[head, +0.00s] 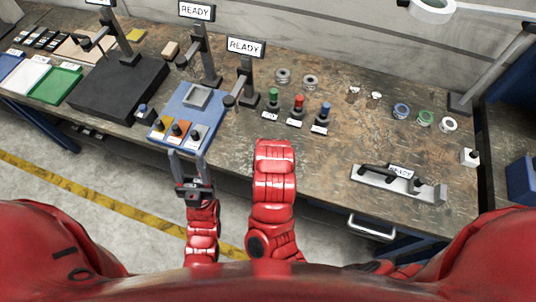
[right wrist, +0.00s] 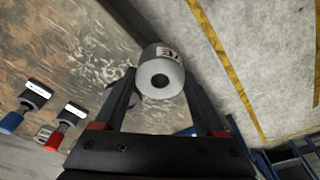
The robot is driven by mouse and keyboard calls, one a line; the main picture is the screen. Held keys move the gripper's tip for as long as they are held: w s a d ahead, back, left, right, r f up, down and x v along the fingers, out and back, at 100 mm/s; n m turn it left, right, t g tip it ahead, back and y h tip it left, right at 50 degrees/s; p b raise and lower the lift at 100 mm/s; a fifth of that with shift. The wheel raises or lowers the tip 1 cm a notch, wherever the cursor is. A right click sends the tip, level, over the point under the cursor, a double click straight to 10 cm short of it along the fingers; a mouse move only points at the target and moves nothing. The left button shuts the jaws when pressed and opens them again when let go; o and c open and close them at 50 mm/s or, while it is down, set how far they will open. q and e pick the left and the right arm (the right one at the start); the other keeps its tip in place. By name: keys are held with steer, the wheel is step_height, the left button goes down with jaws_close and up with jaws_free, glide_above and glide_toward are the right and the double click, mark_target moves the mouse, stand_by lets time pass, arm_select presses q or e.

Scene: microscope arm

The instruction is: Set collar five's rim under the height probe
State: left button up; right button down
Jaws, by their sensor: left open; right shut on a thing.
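A pale grey collar (right wrist: 165,79) with a dark round hole and a partly legible label is between the fingertips of my right gripper (right wrist: 161,85) in the right wrist view. The right gripper is shut on it, with the holed face toward the camera. In the head view that gripper and collar are hidden beyond my red forearm. My left gripper (head: 189,163) is open and empty, in front of the bench edge below the blue plate. Stands with READY displays (head: 246,47) rise behind the plate; I cannot tell for certain which carries the height probe.
A blue plate (head: 181,113) holds a grey square block and small tagged pieces. Green, red and blue-handled pieces (head: 298,104) stand to its right. Grey rings (head: 310,81) lie behind them; coloured rings (head: 425,118) lie farther right. A metal fixture (head: 398,185) sits near the front edge.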

steer(key=w+d+m+b, duration=0.1)
steer(key=d+b, duration=0.1)
steer(key=w+d+f+b, duration=0.1)
steer(key=w+d+b, duration=0.1)
steer(key=w+d+f+m+b, duration=0.1)
steer(key=d+b, duration=0.1)
steer(key=d, duration=0.1)
steer(key=shift+w+f+m+b, duration=0.2)
steer(key=shift+f+m+b, duration=0.05)
steer(key=shift+m+b, duration=0.05)
steer(key=w+d+m+b, duration=0.1)
steer(key=d, duration=0.2)
steer(key=w+d+b, duration=0.1)
steer(key=d+b, duration=0.1)
steer(key=d, duration=0.2)
steer(key=w+d+m+b, duration=0.1)
steer(key=d+b, duration=0.1)
steer(key=d, duration=0.1)
steer(key=shift+d+m+h, duration=0.2)
steer(key=shift+m+h, duration=0.1)
steer(key=shift+h, duration=0.1)
steer(key=shift+d+r, duration=0.15)
steer(key=shift+d, duration=0.2)
